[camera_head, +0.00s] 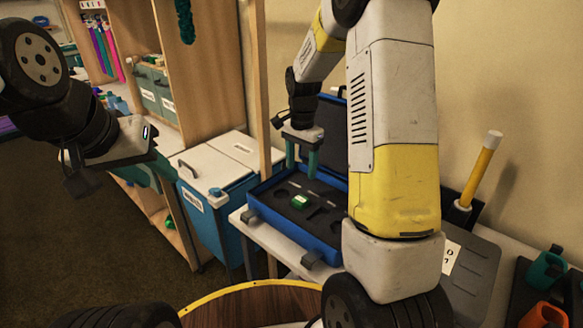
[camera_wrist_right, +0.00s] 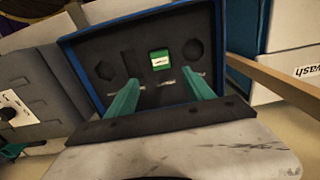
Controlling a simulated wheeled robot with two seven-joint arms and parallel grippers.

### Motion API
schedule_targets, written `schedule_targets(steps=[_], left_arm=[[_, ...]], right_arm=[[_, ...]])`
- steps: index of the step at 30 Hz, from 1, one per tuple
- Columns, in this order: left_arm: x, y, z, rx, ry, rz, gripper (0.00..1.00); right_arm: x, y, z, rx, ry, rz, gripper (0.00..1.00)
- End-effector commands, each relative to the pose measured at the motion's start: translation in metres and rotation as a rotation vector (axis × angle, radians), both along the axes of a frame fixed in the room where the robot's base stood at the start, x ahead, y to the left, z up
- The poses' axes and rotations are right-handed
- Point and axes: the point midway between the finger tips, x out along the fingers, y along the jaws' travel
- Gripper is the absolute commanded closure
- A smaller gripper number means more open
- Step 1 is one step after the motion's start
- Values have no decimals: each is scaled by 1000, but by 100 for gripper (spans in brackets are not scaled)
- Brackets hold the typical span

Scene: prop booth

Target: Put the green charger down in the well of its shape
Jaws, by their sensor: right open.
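The green charger (camera_head: 300,201) lies among the wells of dark foam in the open blue case (camera_head: 322,246). In the right wrist view, the charger (camera_wrist_right: 160,61) sits between a narrow slot and a round well, square to the foam. I cannot tell how deep it sits. My right gripper (camera_head: 302,172) is above the case, its teal fingers apart with nothing between them. In its wrist view the fingertips (camera_wrist_right: 165,88) are on the near side of the charger, clear of it.
The case stands on a pale table (camera_head: 262,236) with its lid raised behind. A blue bin with a white lid (camera_head: 216,160) and a wooden post stand left of it. A yellow rod (camera_head: 482,168) stands upright at the right. Coloured items lie at the far right.

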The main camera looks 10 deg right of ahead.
Motion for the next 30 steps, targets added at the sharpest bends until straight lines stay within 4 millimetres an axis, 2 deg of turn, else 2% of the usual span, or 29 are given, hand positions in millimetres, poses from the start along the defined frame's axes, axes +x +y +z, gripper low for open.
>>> schedule_targets(steps=[4, 8, 12, 18, 24, 27, 30], left_arm=[[0, 0, 0, 0, 0, 0, 64], [0, 0, 0, 0, 0, 0, 64], [0, 0, 0, 0, 0, 0, 64], [0, 0, 0, 0, 0, 0, 64], [0, 0, 0, 0, 0, 0, 64], [0, 0, 0, 0, 0, 0, 64], [0, 0, 0, 0, 0, 0, 64]], right_arm=[[-5, 0, 19, 8, -19, 26, 39], [-27, 2, 58, 34, -85, 124, 39], [-70, 5, 109, 58, -193, 296, 39], [-141, 11, 159, 45, -362, 556, 39], [-205, 17, 179, -16, -510, 788, 39], [-226, 20, 180, -47, -557, 867, 39], [-238, 21, 180, -69, -584, 915, 39]])
